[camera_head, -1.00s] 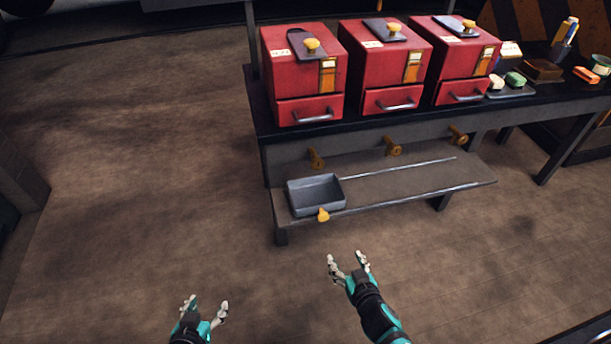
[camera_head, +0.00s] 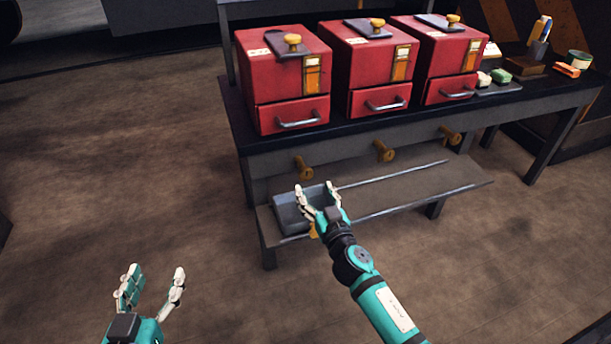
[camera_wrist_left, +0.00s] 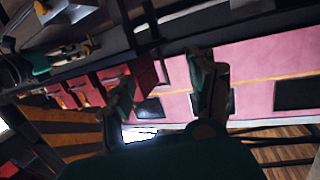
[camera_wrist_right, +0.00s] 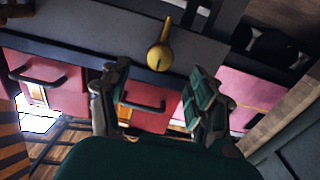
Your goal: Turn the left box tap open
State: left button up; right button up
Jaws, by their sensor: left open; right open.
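Three brass taps stick out of the bench front below the red boxes. The left box tap (camera_head: 304,167) is under the left red box (camera_head: 284,75). My right gripper (camera_head: 316,188) is open and empty just below that tap, in front of the grey tray (camera_head: 290,214), and hides part of the tray. In the right wrist view a brass tap (camera_wrist_right: 160,50) shows beyond the open fingers (camera_wrist_right: 155,95), apart from them. My left gripper (camera_head: 156,272) is open and empty over the floor, well left of the bench.
The middle tap (camera_head: 384,151) and right tap (camera_head: 450,135) are to the right. A low shelf (camera_head: 400,191) with a rail runs under the taps. The floor at left is clear.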

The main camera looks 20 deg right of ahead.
aim_at(307, 176)
jog(key=w+b, duration=0.1)
jog(key=w, duration=0.5)
jog(key=shift+w+a, duration=0.1)
jog(key=shift+w, duration=0.75)
pick_arm(q)
notch_tip(307, 176, up, 6)
jog(key=d+t+h, duration=0.1)
jog(key=t, duration=0.2)
jog(key=shift+w+t, duration=0.25)
jog(key=shift+t, duration=0.15)
pick_arm(e)
jog(key=shift+c, duration=0.4)
jog(key=c, duration=1.1)
pick_arm(q)
jog(key=shift+f, duration=0.1)
